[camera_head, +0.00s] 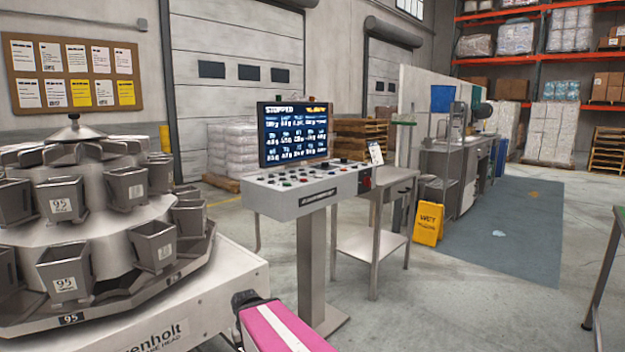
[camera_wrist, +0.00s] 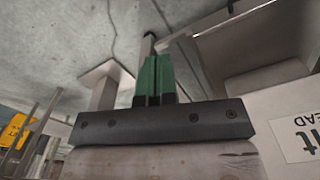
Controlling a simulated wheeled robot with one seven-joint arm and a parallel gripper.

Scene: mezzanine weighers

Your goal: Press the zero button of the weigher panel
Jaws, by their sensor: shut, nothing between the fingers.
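The weigher panel (camera_head: 302,192) is a grey console on a post, with a row of small coloured buttons on its sloped top. A lit screen (camera_head: 293,133) stands behind the buttons and reads "STOPPED" at its top left. The button labels are too small to read, so I cannot tell which one is zero. My gripper shows in the wrist view with green fingertips (camera_wrist: 154,80), shut and empty. It points at the floor and at the foot of a post, apart from the panel buttons. In the head view the fingers are not visible.
The multihead weigher (camera_head: 110,225) with several steel buckets fills the left side. A steel side table (camera_head: 375,215) stands right of the panel, and a yellow wet-floor sign (camera_head: 429,224) is beyond it. Open floor (camera_head: 440,310) lies at the right front.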

